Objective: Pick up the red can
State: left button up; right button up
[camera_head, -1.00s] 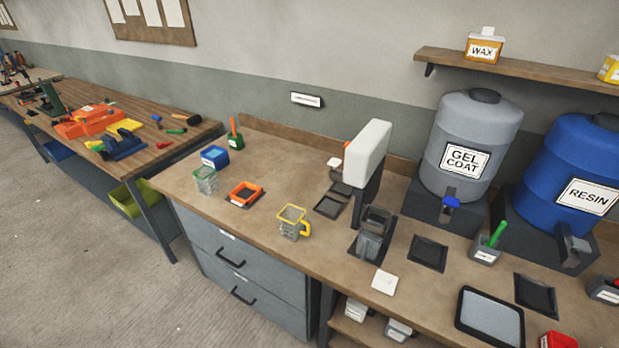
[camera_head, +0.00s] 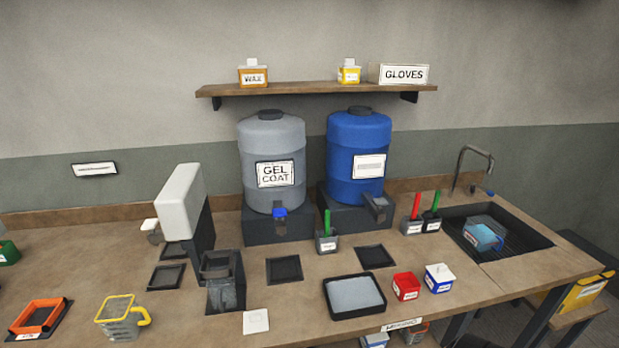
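A small red can (camera_head: 406,287), squarish with a white label on its front, stands upright on the wooden worktop at right of centre. Neither of my grippers shows in the head view.
A gel coat drum (camera_head: 262,150) and a blue drum (camera_head: 371,140) stand behind. A yellow-handled mug (camera_head: 121,322), an orange frame (camera_head: 35,318) and a white upright block (camera_head: 180,205) are left. A sink (camera_head: 530,238) is at right.

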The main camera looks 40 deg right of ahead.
aim_at(406, 288)
jog(key=z, duration=2.15)
